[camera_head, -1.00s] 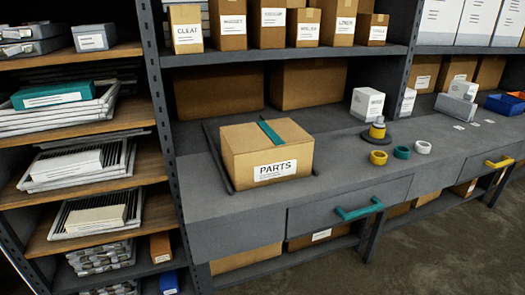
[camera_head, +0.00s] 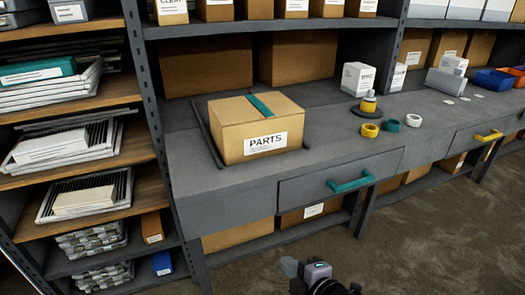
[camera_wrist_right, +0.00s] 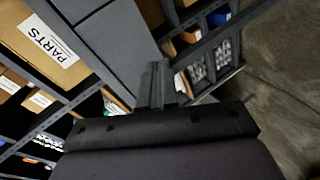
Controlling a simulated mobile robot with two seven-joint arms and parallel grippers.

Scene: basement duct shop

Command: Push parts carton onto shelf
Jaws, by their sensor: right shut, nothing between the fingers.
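The parts carton (camera_head: 255,130) is a brown closed box with a teal tape strip and a white PARTS label. It sits on the grey workbench shelf (camera_head: 215,180) between dark rails, close to the front edge. It also shows in the right wrist view (camera_wrist_right: 40,32) at the upper left. My right gripper (camera_head: 290,266) is low at the bottom of the head view, in front of the bench and well apart from the carton. In the right wrist view its fingers (camera_wrist_right: 155,88) are together with nothing between them. My left gripper is not in view.
A drawer with a teal handle (camera_head: 351,181) is below the bench top. Tape rolls (camera_head: 391,125) and a white box (camera_head: 360,79) stand right of the carton. A rack with trays (camera_head: 85,195) is at the left. The floor (camera_head: 440,230) in front is clear.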

